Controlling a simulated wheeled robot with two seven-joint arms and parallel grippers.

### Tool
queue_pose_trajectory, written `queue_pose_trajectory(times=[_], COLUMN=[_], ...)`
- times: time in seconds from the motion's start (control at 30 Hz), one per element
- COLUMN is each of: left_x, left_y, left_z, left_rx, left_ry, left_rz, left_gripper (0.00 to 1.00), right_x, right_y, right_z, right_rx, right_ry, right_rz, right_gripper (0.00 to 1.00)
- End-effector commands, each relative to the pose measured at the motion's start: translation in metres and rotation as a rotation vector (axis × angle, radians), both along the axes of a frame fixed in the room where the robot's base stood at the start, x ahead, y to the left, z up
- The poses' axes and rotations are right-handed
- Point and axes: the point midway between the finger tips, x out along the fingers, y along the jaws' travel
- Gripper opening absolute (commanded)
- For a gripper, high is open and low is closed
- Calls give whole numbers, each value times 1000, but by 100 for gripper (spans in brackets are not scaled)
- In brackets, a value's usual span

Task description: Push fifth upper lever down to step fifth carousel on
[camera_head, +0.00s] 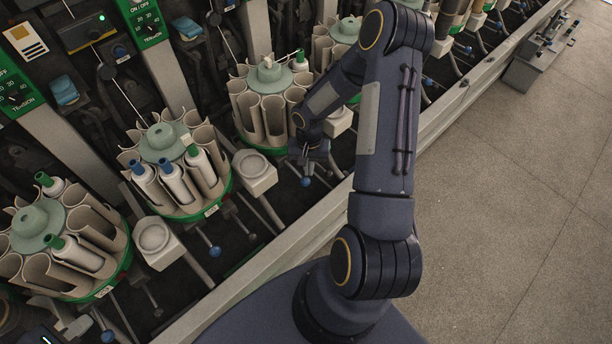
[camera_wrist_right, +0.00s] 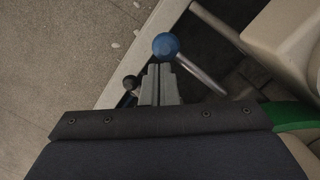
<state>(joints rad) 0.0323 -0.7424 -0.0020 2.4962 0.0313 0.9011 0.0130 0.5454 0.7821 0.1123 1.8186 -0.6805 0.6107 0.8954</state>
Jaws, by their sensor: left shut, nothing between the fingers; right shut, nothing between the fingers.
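My right gripper (camera_head: 309,168) is shut and empty, low beside a round carousel (camera_head: 262,145) with a green base and beige pockets. A lever with a blue ball knob (camera_head: 305,182) sits right at its fingertips. In the right wrist view, the shut fingers (camera_wrist_right: 160,72) point at this blue knob (camera_wrist_right: 165,46), which lies just past the tips; I cannot tell whether they touch. A smaller dark knob (camera_wrist_right: 130,82) is left of the fingers. No number is readable to confirm which carousel is the fifth. My left gripper is not in view.
More carousels stand in the row, one with blue- and green-topped bobbins (camera_head: 164,160) and one at the far left (camera_head: 40,226). Each has its own levers, such as a blue knob (camera_head: 213,251).

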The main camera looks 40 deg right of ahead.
Motion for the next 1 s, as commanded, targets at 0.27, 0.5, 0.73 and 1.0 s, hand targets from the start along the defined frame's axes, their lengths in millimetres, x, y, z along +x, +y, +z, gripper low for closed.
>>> queue_pose_trajectory(times=[0.27, 0.5, 0.73, 1.0], left_x=[0, 0, 0, 0], left_y=[0, 0, 0, 0], left_z=[0, 18, 41, 51], left_rx=[0, 0, 0, 0], left_ry=[0, 0, 0, 0], left_rz=[0, 0, 0, 0], left_gripper=[0, 0, 0, 0], right_x=[12, 16, 18, 18], right_y=[1, 1, 0, -1], right_z=[5, 31, 68, 86], right_rx=[0, -1, -2, -2], right_ry=[-31, -36, -34, -29], right_rz=[-1, 2, 1, -1], right_gripper=[0, 0, 0, 0])
